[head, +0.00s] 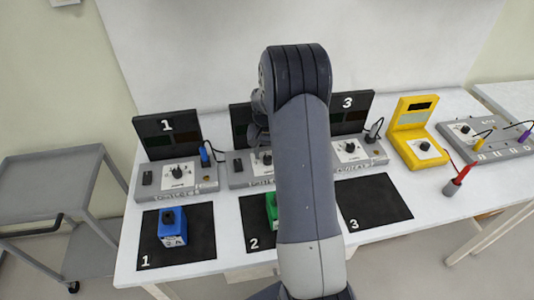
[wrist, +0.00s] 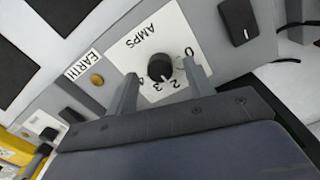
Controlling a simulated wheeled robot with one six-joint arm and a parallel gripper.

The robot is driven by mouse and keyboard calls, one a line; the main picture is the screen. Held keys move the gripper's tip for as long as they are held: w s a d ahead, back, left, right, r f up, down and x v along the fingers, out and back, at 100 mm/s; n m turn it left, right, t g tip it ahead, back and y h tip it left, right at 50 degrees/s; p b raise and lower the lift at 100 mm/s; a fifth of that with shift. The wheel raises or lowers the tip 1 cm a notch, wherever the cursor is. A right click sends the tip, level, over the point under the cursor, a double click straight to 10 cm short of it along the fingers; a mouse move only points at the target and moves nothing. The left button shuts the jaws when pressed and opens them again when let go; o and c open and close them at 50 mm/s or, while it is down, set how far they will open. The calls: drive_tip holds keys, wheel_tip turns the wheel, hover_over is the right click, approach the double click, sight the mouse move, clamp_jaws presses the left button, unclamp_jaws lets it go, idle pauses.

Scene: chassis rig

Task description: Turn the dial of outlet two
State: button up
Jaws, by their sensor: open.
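Outlet two (head: 236,181) is the middle grey panel in the head view, partly hidden by my arm. Its round black dial (head: 267,158) shows just left of the arm. The wrist view shows the dial (wrist: 160,67) close up, on a white plate marked AMPS with numbers around it. My gripper (wrist: 159,71) is open, with one finger on each side of the dial. I cannot tell whether either finger touches it. The fingers hide part of the scale, and the pointer's exact setting is unclear. My fingers are hidden behind the arm in the head view.
On the same panel are a black rocker switch (wrist: 240,20) and a brass EARTH terminal (wrist: 96,79). Outlet one (head: 178,178) is to the left; outlet three (head: 349,150) and a yellow meter (head: 417,130) are to the right. Blue (head: 172,227) and green (head: 272,211) blocks stand on black mats in front.

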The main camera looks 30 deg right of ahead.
drive_tip(key=shift+f, duration=0.65)
drive_tip(key=c, duration=1)
drive_tip(key=shift+o, duration=0.2)
